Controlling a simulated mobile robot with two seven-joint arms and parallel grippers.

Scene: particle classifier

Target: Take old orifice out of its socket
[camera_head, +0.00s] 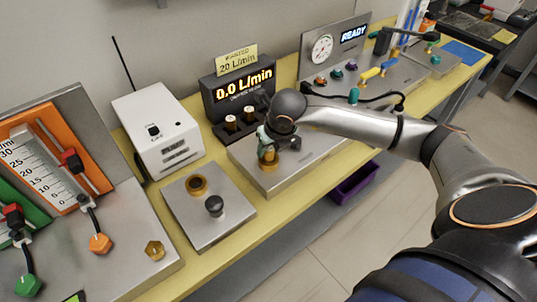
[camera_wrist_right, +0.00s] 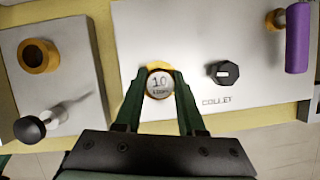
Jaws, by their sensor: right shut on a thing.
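The old orifice (camera_wrist_right: 159,84) is a round, pale-topped piece marked "10" in the right wrist view. A yellow socket ring (camera_wrist_right: 157,66) shows at its edge. My right gripper (camera_wrist_right: 160,92) has its two dark green fingers on either side of the orifice and is shut on it. In the head view my right gripper (camera_head: 268,138) points down at the brass-coloured socket (camera_head: 268,163) on a metal plate. How far the orifice sits in the socket cannot be told. My left gripper is not in view.
A black knob (camera_wrist_right: 222,72) marked "COLLET" and a purple handle (camera_wrist_right: 297,40) are right of the socket. Left are a plate with a brass ring (camera_head: 197,185) and black ball knob (camera_head: 214,204). Behind stands a display (camera_head: 243,88) reading 0.0 L/min.

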